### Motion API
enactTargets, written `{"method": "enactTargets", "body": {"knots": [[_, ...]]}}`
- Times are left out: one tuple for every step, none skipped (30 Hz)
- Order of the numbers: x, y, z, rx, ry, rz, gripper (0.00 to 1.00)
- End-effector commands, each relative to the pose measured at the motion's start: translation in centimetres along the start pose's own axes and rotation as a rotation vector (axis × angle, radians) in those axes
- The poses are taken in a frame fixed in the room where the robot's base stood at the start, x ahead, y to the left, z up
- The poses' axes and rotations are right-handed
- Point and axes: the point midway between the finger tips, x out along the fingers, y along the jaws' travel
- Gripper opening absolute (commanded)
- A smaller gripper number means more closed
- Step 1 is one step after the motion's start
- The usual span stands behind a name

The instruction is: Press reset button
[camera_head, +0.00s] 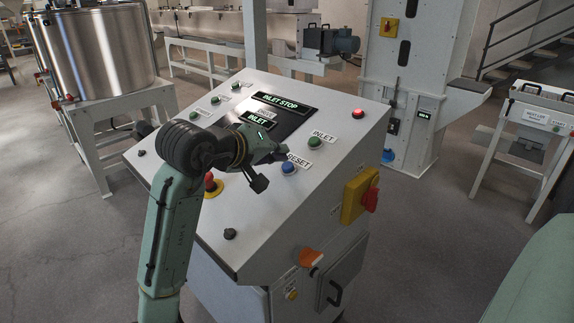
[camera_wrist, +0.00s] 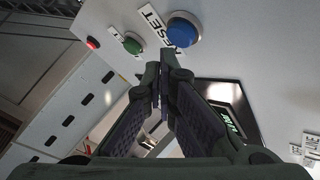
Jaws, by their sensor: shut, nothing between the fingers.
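The reset button is the blue round button (camera_head: 289,168) on the sloped white console, with a "RESET" label (camera_head: 298,160) beside it. In the wrist view the blue button (camera_wrist: 183,30) shows above my fingertips, with its label (camera_wrist: 157,24) to its left. My gripper (camera_head: 283,154) is shut and empty. In the head view its tip appears just above and left of the blue button. In the wrist view the closed fingertips (camera_wrist: 161,70) lie below the button in the picture, with a visible gap. Whether they touch the panel I cannot tell.
A red emergency button (camera_head: 212,184) on a yellow base sits under my arm. A dark display (camera_head: 292,107) is on the console's upper part. A yellow-red switch (camera_head: 361,196) sticks out of the right side.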

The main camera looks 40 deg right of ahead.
Motion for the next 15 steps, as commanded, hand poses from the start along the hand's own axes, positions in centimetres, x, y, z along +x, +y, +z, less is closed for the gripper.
{"method": "enactTargets", "body": {"knots": [[0.0,0.0,0.0,0.0,0.0,0.0,0.0],[0.0,0.0,0.0,0.0,0.0,0.0,0.0],[0.0,0.0,0.0,0.0,0.0,0.0,0.0],[0.0,0.0,0.0,0.0,0.0,0.0,0.0],[0.0,0.0,0.0,0.0,0.0,0.0,0.0],[0.01,-0.01,0.0,0.0,0.0,0.0,0.0],[0.02,-0.02,0.02,0.0,0.0,0.0,0.0],[0.05,-0.04,0.04,0.0,0.0,0.0,0.0],[0.12,-0.08,0.09,-0.001,0.0,0.0,0.0],[0.18,-0.12,0.14,-0.001,-0.001,0.0,0.0],[0.25,-0.16,0.19,-0.001,-0.001,0.0,0.0],[0.35,-0.22,0.26,-0.001,-0.001,0.0,0.0],[0.42,-0.27,0.32,-0.001,-0.001,0.001,0.0],[0.49,-0.31,0.37,-0.001,-0.001,0.001,0.0],[0.56,-0.35,0.43,0.0,-0.001,0.001,0.0]]}}
